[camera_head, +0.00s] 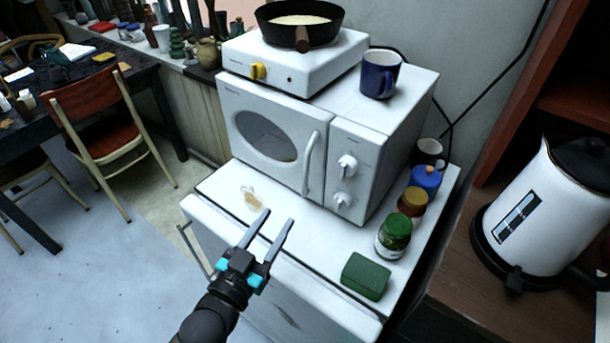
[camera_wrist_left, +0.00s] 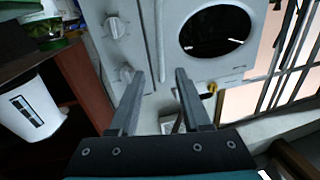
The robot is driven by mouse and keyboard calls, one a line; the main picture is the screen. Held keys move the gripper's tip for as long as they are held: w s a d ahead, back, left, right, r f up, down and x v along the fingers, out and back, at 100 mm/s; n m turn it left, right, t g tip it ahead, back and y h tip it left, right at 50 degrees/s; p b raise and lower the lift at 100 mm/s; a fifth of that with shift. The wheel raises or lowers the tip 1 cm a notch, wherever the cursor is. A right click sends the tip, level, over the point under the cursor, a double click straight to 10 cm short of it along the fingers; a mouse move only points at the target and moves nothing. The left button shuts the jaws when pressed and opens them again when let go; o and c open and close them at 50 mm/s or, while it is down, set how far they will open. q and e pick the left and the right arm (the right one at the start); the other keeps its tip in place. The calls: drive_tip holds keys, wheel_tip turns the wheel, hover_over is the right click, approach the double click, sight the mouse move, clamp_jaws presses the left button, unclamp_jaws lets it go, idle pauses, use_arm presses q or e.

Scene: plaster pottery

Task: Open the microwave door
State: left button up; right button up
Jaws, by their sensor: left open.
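The white microwave (camera_head: 384,159) stands on a white cabinet top. Its door (camera_head: 232,112) has an oval dark window and looks shut. The curved vertical door handle (camera_head: 309,163) is at the door's right edge, beside two knobs. My left gripper (camera_head: 268,216) is open and empty, in front of and below the handle, apart from it. In the left wrist view my left gripper (camera_wrist_left: 157,75) points at the microwave front (camera_wrist_left: 150,30), which appears turned over, with the oval window (camera_wrist_left: 215,31) on the right and the knobs on the left. My right gripper is not in view.
A hot plate (camera_head: 292,64) with a pan (camera_head: 300,20) and a blue mug (camera_head: 380,73) sit on the microwave. Jars (camera_head: 393,236) and a green sponge (camera_head: 365,276) lie at the cabinet top's right. A white kettle (camera_head: 550,215) stands further right. A chair (camera_head: 100,120) is at left.

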sight(304, 179)
use_arm(q)
drive_tip(key=b+x, duration=0.1)
drive_tip(key=x, duration=1.3)
drive_tip(key=shift+b, duration=0.3)
drive_tip(key=shift+c, duration=0.2)
clamp_jaws()
drive_tip(key=shift+f, duration=0.1)
idle(0.6)
